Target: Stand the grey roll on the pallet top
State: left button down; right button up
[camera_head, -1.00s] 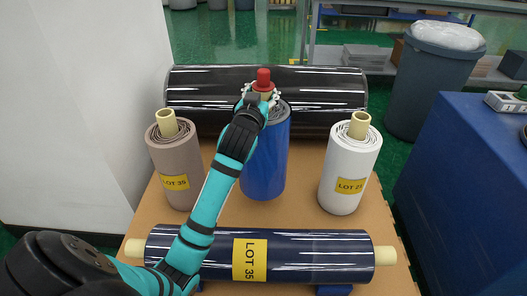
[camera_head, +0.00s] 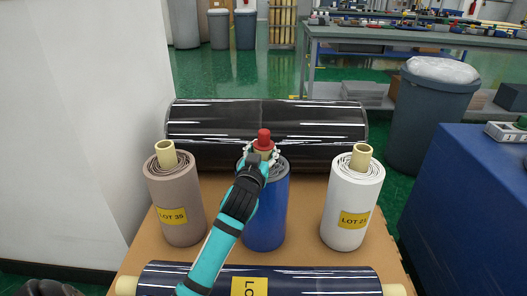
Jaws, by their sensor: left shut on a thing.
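A blue roll (camera_head: 264,215) stands upright in the middle, between the two other upright rolls. My left gripper (camera_head: 263,150) is shut at its top, around the pale core with a red cap (camera_head: 263,135). My arm hides part of its left side. Its lower end looks level with its neighbours' ends; whether it touches the pallet top (camera_head: 305,215) is unclear. A grey-brown roll (camera_head: 176,200), labelled LOT 35, stands at the left, the nearest in colour to grey. My right gripper is out of view.
A white roll (camera_head: 350,210) stands at the right. A black roll (camera_head: 320,130) lies across the back, and a navy roll (camera_head: 330,282) lies across the front. A blue block (camera_head: 465,210) and a grey bin (camera_head: 430,115) are beyond the right edge. A white wall is at left.

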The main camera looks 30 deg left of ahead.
pick_arm(q)
jog(key=c, duration=0.6)
grip_release()
jog(key=shift+o, duration=0.2)
jog(key=shift+r, duration=0.1)
jog(key=v, duration=0.3)
jog(key=shift+s+d+p, duration=0.15)
jog(key=shift+s+p, duration=0.2)
jog(key=shift+p, duration=0.05)
jog(key=v, duration=0.8)
jog(key=shift+s+p, duration=0.15)
jog(key=shift+p, duration=0.25)
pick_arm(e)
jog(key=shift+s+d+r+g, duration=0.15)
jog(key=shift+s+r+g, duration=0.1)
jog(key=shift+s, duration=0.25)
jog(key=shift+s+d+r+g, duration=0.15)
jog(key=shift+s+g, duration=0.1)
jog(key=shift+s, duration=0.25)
